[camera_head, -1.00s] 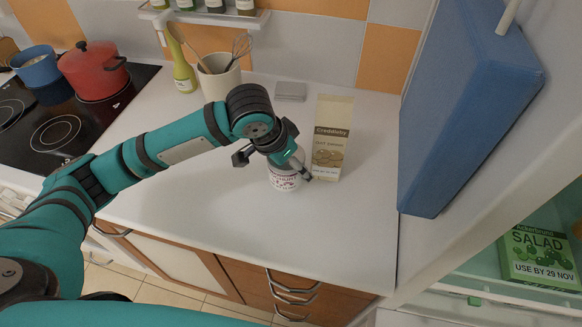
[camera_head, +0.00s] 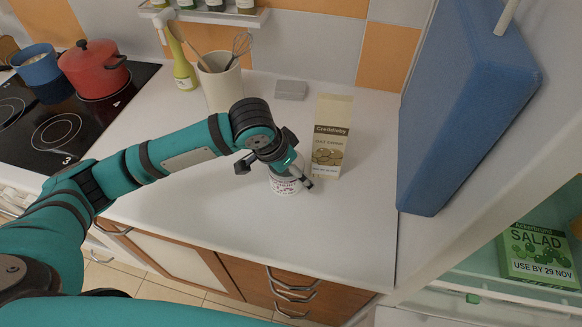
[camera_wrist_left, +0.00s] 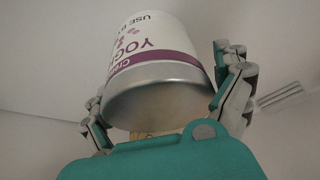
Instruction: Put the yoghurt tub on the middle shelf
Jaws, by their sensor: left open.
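The yoghurt tub (camera_head: 284,187) stands on the white worktop, white with dark red print, its upper part hidden by my left gripper (camera_head: 275,172). In the left wrist view the tub (camera_wrist_left: 160,45) shows its purple band and silvery lid between the spread fingers of my left gripper (camera_wrist_left: 166,105). The gripper is open around the tub; I cannot tell whether a finger touches it. An open fridge compartment shows at the right with a shelf (camera_head: 515,283); I cannot tell which shelf is the middle one. My right gripper is not in view.
A blue fridge door (camera_head: 465,110) rises at the right. A green salad box (camera_head: 540,255) is in the fridge. A utensil pot (camera_head: 221,85) and red pot (camera_head: 94,70) stand behind left. The front worktop is clear.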

